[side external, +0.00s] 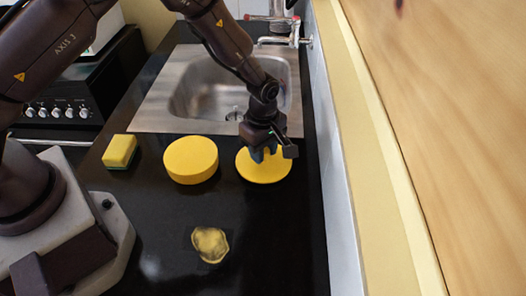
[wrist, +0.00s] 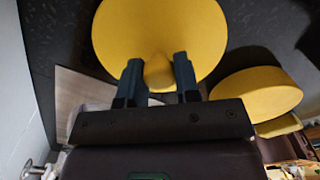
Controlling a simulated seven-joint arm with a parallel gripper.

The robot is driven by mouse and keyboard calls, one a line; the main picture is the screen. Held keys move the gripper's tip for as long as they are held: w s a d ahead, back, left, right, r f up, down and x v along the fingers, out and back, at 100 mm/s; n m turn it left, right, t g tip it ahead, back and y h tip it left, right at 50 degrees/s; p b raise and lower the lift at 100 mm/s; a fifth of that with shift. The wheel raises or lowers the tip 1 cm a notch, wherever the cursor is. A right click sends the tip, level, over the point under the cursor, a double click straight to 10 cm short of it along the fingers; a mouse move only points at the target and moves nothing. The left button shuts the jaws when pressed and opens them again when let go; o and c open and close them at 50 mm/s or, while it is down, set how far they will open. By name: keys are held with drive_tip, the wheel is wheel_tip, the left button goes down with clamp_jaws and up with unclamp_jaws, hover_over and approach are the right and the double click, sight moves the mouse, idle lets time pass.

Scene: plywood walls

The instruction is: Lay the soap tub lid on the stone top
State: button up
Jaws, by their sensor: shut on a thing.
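The soap tub lid (side external: 262,174) is a flat yellow disc beside the tub, near the counter's right edge. In the wrist view the lid (wrist: 120,35) faces me with a small yellow knob at its middle. My gripper (side external: 266,154) is over the lid. In the wrist view my gripper (wrist: 158,64) has its two blue-grey fingers shut on the knob. The yellow round soap tub (side external: 190,160) stands just left of the lid; it also shows in the wrist view (wrist: 255,95). The stone top (side external: 275,235) is black. I cannot tell whether the lid touches it.
A yellow and green sponge (side external: 120,151) lies left of the tub. A yellowish, dark-marked round item (side external: 210,244) lies nearer the front. A steel sink (side external: 215,90) with a tap is behind. A wall (side external: 345,190) runs along the right. The front right of the top is clear.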

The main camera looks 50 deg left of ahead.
drive_tip(key=shift+f, duration=0.5)
drive_tip(key=o, duration=1)
drive_tip(key=shift+f, duration=0.15)
drive_tip(key=shift+c, duration=0.2)
